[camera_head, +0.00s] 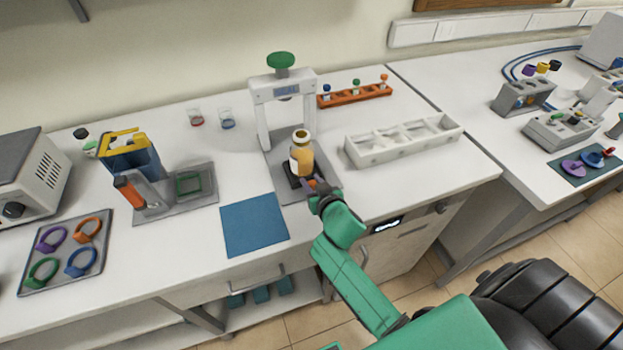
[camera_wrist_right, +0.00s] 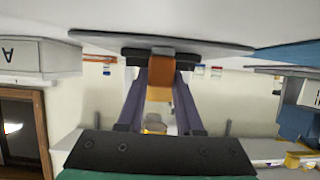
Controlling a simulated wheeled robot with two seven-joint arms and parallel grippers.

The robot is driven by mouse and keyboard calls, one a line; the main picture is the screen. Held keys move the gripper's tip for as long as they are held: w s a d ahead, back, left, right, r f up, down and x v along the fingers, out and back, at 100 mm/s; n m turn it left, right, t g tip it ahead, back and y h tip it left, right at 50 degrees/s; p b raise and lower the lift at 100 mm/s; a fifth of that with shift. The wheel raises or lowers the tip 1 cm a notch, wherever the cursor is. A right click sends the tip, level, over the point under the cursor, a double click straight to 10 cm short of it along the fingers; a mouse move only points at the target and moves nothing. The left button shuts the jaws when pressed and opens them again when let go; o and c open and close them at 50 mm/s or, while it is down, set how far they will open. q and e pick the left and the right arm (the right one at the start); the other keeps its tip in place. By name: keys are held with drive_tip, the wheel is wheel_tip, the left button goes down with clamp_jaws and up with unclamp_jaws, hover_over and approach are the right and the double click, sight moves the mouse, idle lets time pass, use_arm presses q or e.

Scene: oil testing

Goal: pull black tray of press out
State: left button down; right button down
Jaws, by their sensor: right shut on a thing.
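The press (camera_head: 262,100) is a white frame with a green knob on top, standing on a grey base at the middle of the table. Its small black tray (camera_head: 289,176) sits low at the front of the press, with an amber bottle (camera_head: 302,158) with a pale label upright on it. My right gripper (camera_head: 316,188) is at the tray's front edge. In the wrist view its fingers (camera_wrist_right: 160,75) are closed around an orange handle (camera_wrist_right: 160,91). The gripper partly hides the tray's front in the head view. My left gripper is not in view.
A white compartment box (camera_head: 405,143) stands right of the press, with an orange rack (camera_head: 354,95) behind it. A blue mat (camera_head: 254,224) lies at front left. Two small beakers (camera_head: 227,122) stand behind left. The table's front edge is just below the gripper.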

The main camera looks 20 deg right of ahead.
drive_tip(key=shift+s, duration=0.15)
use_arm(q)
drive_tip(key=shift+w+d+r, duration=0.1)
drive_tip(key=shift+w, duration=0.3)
use_arm(e)
drive_tip(key=shift+f, duration=0.1)
drive_tip(key=c, duration=0.6)
unclamp_jaws()
drive_tip(key=shift+s, duration=0.1)
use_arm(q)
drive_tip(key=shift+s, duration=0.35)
use_arm(e)
drive_tip(key=shift+o, duration=0.2)
drive_tip(key=shift+s, duration=0.15)
use_arm(q)
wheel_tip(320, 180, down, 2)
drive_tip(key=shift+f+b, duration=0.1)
drive_tip(key=shift+b, duration=0.95)
use_arm(e)
drive_tip(key=v, duration=1.4)
drive_tip(key=shift+s+r, duration=0.25)
drive_tip(key=shift+s, duration=0.05)
